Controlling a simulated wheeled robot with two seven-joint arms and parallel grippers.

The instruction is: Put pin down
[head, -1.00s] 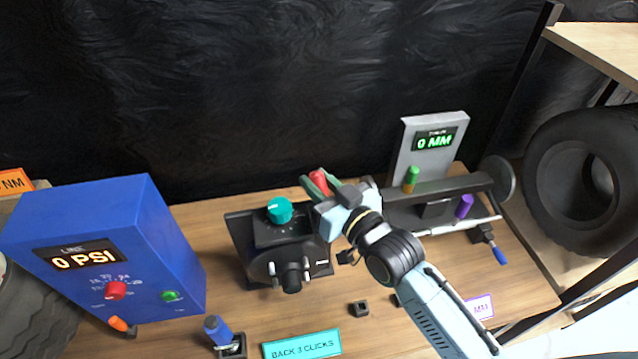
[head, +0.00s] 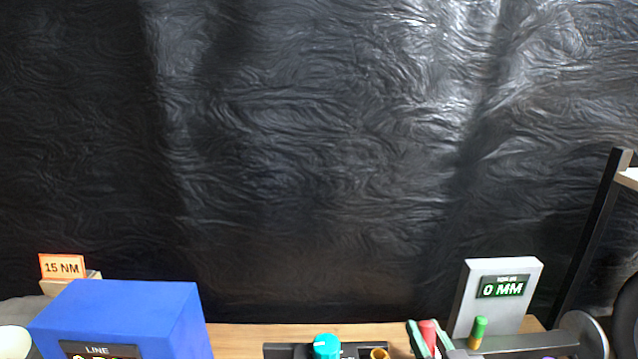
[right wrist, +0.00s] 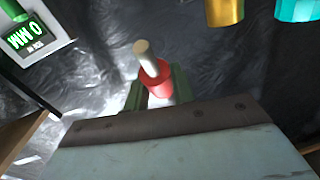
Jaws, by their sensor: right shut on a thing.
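The red pin (head: 427,330) is held between the green fingers of my right gripper (head: 429,338) at the bottom edge of the head view. In the right wrist view the pin (right wrist: 160,85) has a red collar and a pale rod end, and the fingers of my right gripper (right wrist: 158,92) close on it from both sides. It looks clear of any surface there. The rest of my right arm is below the head view. My left gripper is not in view.
A teal knob (head: 326,346) and a brass-coloured cylinder (head: 379,353) are left of the gripper. A grey 0 MM display (head: 500,285) and a green peg (head: 478,331) stand right of it. A blue box (head: 125,315) is at left. Most of the bench is out of view.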

